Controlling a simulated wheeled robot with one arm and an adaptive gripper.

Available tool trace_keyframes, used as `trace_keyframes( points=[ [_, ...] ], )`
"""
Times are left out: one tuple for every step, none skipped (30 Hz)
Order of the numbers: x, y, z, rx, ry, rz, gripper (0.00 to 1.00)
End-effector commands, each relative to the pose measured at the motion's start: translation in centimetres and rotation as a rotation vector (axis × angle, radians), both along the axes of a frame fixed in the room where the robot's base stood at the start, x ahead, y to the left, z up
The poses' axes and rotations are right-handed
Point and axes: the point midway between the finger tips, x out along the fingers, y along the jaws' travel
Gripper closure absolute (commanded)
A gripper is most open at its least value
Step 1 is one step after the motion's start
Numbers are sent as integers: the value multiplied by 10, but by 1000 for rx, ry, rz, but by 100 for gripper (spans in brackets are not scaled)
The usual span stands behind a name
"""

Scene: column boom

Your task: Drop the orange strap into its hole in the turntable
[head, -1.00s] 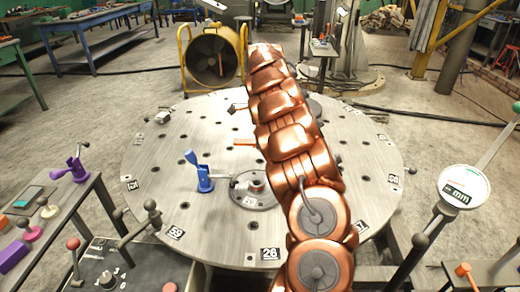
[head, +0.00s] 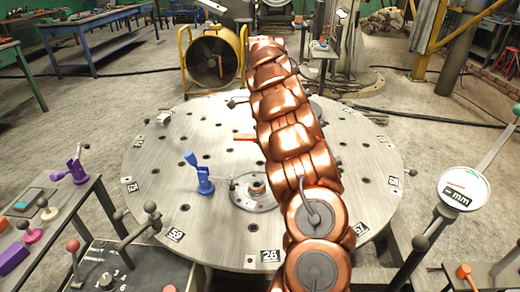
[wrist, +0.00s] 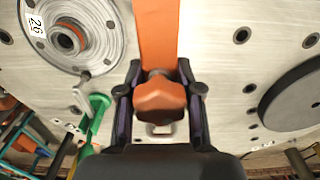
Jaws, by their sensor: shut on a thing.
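In the wrist view, my gripper (wrist: 160,92) is shut on the orange knob of the orange strap (wrist: 158,40). The strap's flat band runs from the knob to the top edge of the view. In the head view, a short end of the strap (head: 245,137) sticks out left of my arm, which hides my gripper. The grey turntable (head: 150,205) lies below and has several dark holes. I cannot tell which hole belongs to the strap, nor the strap's exact height above the plate.
A blue clamp (head: 202,178) stands on the turntable, left of the round hub (head: 255,192). The wrist view shows a green clamp (wrist: 99,105) left of my gripper and a dark disc (wrist: 293,96) to the right. A tool bench (head: 60,205) stands at left, a round dial (head: 463,187) at right.

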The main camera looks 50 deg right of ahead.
Motion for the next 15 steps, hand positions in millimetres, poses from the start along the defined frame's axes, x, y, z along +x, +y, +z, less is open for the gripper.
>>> trace_keyframes(
  points=[
    [0, 0, 3, -1, -1, 17, 100],
    [0, 0, 3, -1, -1, 32, 100],
    [1, 0, 4, 1, -1, 58, 100],
    [1, 0, 4, 1, -1, 81, 100],
    [1, 0, 5, 1, -2, 108, 100],
    [1, 0, 6, 1, -2, 148, 100],
    [2, 0, 6, 2, -2, 182, 100],
    [2, 0, 6, 2, -2, 216, 100],
    [2, 0, 7, 3, -3, 265, 100],
    [2, 0, 7, 3, -3, 302, 100],
    [3, 0, 7, 3, -3, 339, 100],
    [3, 0, 8, 4, -3, 389, 100],
    [3, 0, 8, 4, -3, 425, 100],
    [3, 0, 8, 5, -4, 461, 100],
    [3, 0, 9, 5, -4, 511, 100]
  ],
)
